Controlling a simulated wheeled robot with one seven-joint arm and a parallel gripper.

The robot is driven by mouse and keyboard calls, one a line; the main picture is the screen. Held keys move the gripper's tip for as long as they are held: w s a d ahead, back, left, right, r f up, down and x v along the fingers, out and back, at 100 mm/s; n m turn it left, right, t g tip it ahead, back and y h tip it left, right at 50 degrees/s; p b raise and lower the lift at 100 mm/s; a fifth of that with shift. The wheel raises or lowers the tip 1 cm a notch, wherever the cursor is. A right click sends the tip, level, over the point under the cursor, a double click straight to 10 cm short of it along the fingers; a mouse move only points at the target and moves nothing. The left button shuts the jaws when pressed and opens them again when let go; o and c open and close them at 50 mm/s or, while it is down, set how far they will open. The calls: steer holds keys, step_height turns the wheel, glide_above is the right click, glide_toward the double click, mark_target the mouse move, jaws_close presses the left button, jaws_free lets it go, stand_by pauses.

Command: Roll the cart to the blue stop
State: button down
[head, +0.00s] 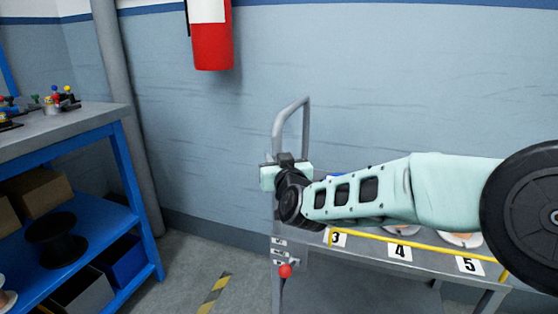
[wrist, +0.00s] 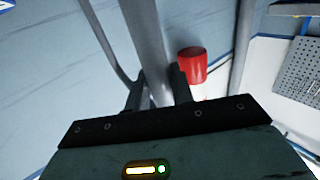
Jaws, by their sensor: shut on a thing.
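The cart (head: 352,268) is grey, with a tubular handle (head: 305,118) rising at its left end. Its top carries number labels 3, 4 and 5 and a yellow rail (head: 400,240). My gripper (head: 284,160) is at the handle's left upright, with my arm reaching across above the cart top. In the wrist view, both fingers of my gripper (wrist: 158,92) are shut around the grey handle tube (wrist: 150,45). My arm hides part of the cart top, and the right end is partly out of frame. I cannot make out the blue stop in either view.
A blue workbench (head: 135,170) with boxes on its shelves stands at the left. A red fire extinguisher (head: 212,40) hangs on the wall behind. A yellow-black floor strip (head: 214,293) lies on bare floor between bench and cart. A red-knobbed lever (head: 285,271) is on the cart's left end.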

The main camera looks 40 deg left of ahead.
steer(key=shift+s+a, duration=0.25)
steer(key=shift+a, duration=0.15)
steer(key=shift+s, duration=0.1)
steer(key=c, duration=1.3)
jaws_free()
steer(key=shift+a, duration=0.25)
steer(key=shift+o, duration=0.2)
steer(key=shift+d, duration=0.1)
steer(key=v, duration=1.7)
steer(key=shift+p, duration=0.45)
steer(key=shift+d, duration=0.25)
